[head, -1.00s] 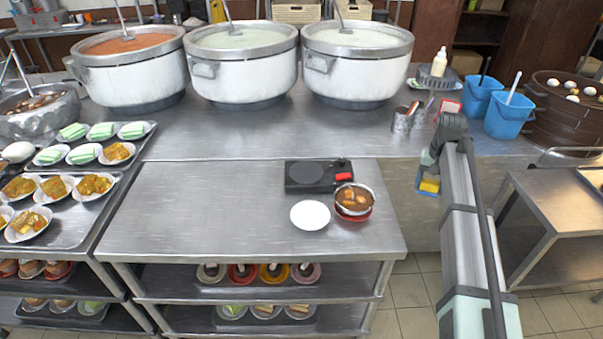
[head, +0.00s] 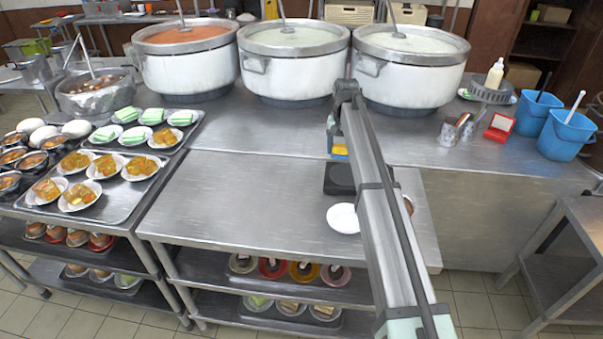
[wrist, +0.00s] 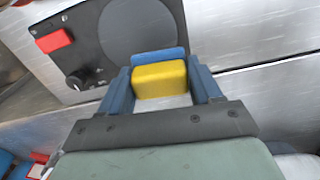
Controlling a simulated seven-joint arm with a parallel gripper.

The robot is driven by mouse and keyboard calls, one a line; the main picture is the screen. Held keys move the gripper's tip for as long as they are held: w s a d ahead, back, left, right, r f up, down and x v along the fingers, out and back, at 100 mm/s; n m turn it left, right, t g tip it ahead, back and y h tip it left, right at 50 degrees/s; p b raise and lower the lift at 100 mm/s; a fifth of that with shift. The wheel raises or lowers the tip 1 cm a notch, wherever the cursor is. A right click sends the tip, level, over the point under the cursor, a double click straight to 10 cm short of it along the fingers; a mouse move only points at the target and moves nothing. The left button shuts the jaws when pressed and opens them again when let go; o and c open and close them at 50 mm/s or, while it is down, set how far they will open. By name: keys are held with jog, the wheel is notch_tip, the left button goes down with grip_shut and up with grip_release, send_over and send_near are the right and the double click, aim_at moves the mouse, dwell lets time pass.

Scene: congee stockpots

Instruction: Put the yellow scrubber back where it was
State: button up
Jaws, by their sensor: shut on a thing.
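The yellow scrubber (wrist: 159,80) is a small block with a blue edge along its far side. In the wrist view it sits between the two blue fingers of my gripper (wrist: 160,84), which is shut on it. In the head view the scrubber (head: 340,150) is a small yellow patch at the end of my arm, above the back part of the steel table, left of the arm. My gripper (head: 338,146) is partly hidden there by my own wrist.
A black device (head: 339,178) with a round plate, knob and red part lies near below the gripper. A white plate (head: 342,218) is beside my arm. Stockpots (head: 290,70) line the back counter. The table's left half (head: 240,200) is clear.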

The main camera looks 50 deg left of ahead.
jog(key=n, duration=0.1)
send_over(302, 173)
jog(key=shift+a+f, duration=0.15)
jog(key=shift+f, duration=4.55)
jog(key=shift+f, duration=0.1)
jog(key=o, duration=1)
notch_tip(302, 173, up, 12)
jog(key=shift+r, duration=0.1)
